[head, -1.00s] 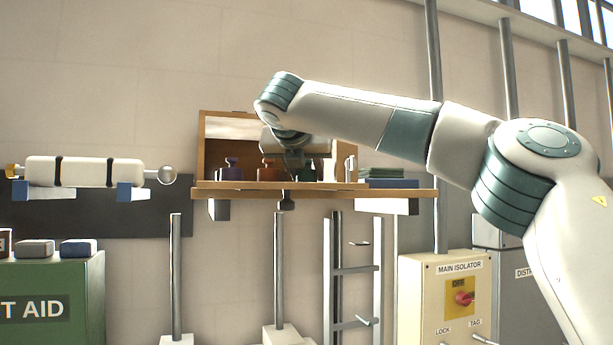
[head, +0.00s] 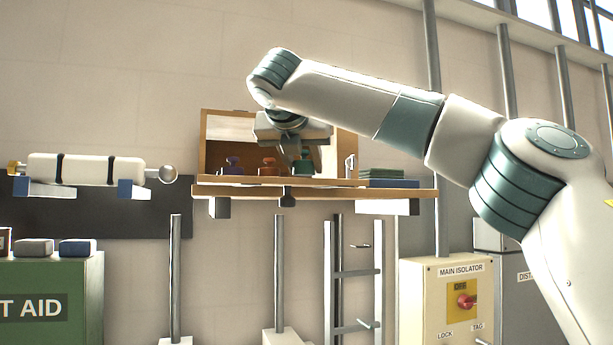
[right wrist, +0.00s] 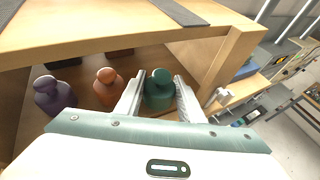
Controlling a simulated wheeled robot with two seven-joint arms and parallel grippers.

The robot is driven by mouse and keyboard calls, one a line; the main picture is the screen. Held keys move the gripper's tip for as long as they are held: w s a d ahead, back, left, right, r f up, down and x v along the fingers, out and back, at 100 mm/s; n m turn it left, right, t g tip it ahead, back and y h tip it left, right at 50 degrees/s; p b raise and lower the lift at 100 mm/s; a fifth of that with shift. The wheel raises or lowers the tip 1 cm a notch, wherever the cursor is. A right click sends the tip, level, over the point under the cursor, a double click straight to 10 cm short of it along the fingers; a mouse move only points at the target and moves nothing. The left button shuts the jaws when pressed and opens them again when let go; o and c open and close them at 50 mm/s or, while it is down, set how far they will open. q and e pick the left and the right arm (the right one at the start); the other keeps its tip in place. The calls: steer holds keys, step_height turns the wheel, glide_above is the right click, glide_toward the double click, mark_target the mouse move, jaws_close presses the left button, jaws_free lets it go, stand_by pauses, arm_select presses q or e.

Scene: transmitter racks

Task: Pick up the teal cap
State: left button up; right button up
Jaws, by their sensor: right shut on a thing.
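The teal cap (right wrist: 159,92) is a rounded piece with a knob on top, seen in the right wrist view between the two fingers of my right gripper (right wrist: 160,100). My right gripper is shut on it, one finger on each side. In the head view the right gripper (head: 303,160) reaches down into the wooden box on the shelf, and the teal cap (head: 303,153) shows partly behind it. I cannot tell whether the cap touches the box floor. My left gripper is in neither view.
An orange cap (right wrist: 108,88) and a purple cap (right wrist: 52,95) stand to the left in the open-fronted wooden box (head: 348,143). The box's top edge and right wall are close to my right gripper. Dark green books (head: 382,174) lie right of the box on the shelf (head: 315,192).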

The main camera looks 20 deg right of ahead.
steer(key=s+a+b, duration=0.1)
steer(key=s+a, duration=0.1)
steer(key=s, duration=0.1)
steer(key=s+a+b, duration=0.2)
steer(key=s, duration=0.2)
steer(key=s+a+b, duration=0.1)
steer(key=s, duration=0.3)
steer(key=shift+s+a+b, duration=0.25)
steer(key=shift+a+b, duration=0.15)
steer(key=shift+s+a, duration=0.3)
steer(key=shift+s, duration=0.35)
